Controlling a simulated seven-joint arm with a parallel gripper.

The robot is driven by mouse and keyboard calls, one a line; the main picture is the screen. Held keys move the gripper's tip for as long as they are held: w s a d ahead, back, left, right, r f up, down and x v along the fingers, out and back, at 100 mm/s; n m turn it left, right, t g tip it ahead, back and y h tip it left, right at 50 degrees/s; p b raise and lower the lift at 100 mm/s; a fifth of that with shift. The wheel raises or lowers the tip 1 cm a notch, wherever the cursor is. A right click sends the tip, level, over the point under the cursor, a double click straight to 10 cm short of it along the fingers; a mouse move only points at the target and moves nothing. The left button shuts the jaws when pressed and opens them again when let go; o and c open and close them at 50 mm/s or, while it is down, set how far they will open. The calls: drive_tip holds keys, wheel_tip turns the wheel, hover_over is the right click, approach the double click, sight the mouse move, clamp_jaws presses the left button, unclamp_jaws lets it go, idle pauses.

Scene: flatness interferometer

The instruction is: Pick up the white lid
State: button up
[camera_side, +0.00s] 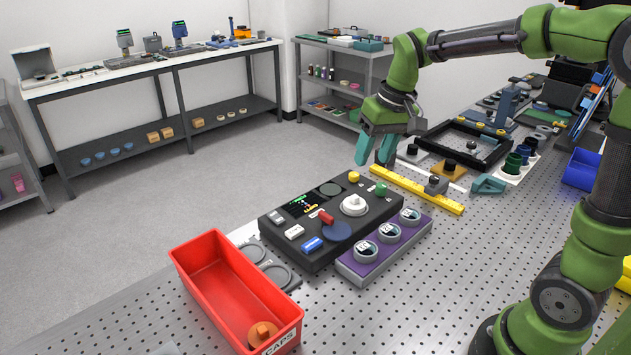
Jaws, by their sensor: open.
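A white round lid (354,205) with a raised knob sits on the right part of a black instrument box (318,252), near a dark green disc and a green knob. My gripper (375,153), with teal fingers pointing down, is open and empty. It is in the air behind and above the box, apart from the lid. Nothing hides the lid.
A red bin (215,290) marked CAPS, with an orange cap (262,332) inside, stands front left. A purple block (350,268) with several round cups is in front of the box. A yellow rail (415,191) lies behind right. The perforated table at front right is clear.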

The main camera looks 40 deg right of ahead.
drive_tip(key=w+d+f+n+g, duration=0.1)
drive_tip(key=w+d+f+g, duration=0.1)
drive_tip(key=w+d, duration=0.4)
drive_tip(key=n, duration=0.1)
hover_over(355, 196)
drive_tip(key=shift+g+h, duration=0.3)
drive_tip(key=shift+g, duration=0.1)
drive_tip(key=f, duration=0.8)
drive_tip(key=shift+s+f, duration=0.2)
drive_tip(key=shift+w+f, duration=0.2)
drive_tip(key=shift+f, duration=2.85)
clamp_jaws()
